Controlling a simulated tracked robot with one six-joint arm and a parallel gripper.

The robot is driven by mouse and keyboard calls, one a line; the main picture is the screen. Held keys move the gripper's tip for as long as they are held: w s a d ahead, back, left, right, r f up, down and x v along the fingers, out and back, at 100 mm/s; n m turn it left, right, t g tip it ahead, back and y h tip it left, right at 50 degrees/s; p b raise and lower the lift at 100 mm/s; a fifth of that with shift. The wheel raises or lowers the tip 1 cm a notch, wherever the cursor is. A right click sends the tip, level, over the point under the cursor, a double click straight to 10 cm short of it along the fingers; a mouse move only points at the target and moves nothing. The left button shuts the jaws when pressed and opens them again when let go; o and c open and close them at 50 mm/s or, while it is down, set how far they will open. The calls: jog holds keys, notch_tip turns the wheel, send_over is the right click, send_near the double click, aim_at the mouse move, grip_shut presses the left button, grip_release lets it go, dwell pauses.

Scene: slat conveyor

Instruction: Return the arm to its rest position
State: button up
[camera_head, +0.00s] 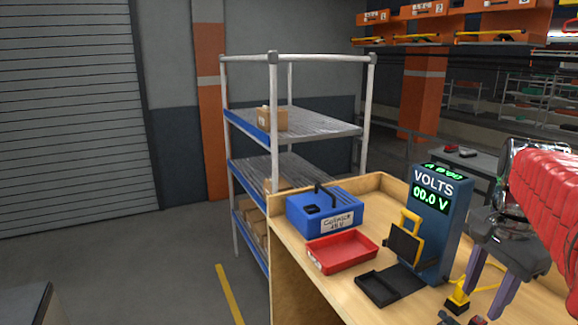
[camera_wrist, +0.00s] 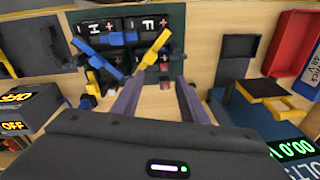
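My gripper (camera_head: 482,300) is at the right of the head view, above the wooden workbench (camera_head: 322,300), with its purple fingers pointing down. In the wrist view my gripper (camera_wrist: 158,80) has its two fingers spread apart, with nothing seen held between them. Beyond the fingertips are black panels (camera_wrist: 100,40) marked with letters and red plus signs, and yellow and blue lever-like pieces (camera_wrist: 153,50). My red arm comes in from the right edge of the head view.
A blue voltmeter (camera_head: 436,225) reading 00.0 V stands left of my gripper. A black-and-yellow holder (camera_head: 405,245), a red tray (camera_head: 342,251) and a blue box (camera_head: 325,212) are farther left on the bench. A shelf rack (camera_head: 300,122) stands behind.

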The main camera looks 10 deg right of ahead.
jog(key=s+a+f+n+t, duration=0.1)
jog(key=s+a+f+n, duration=0.1)
jog(key=a+n, duration=0.3)
jog(key=s+a+f+n+t, duration=0.1)
jog(key=a+f+n+t, duration=0.1)
jog(key=a+n, duration=0.4)
jog(key=s+a+f+n+t, duration=0.1)
jog(key=a+f+n, duration=0.3)
jog(key=a, duration=0.8)
jog(key=shift+s+a+f+n+t+y, duration=0.15)
jog(key=shift+s+a+n+t+y, duration=0.2)
jog(key=shift+s+n, duration=0.45)
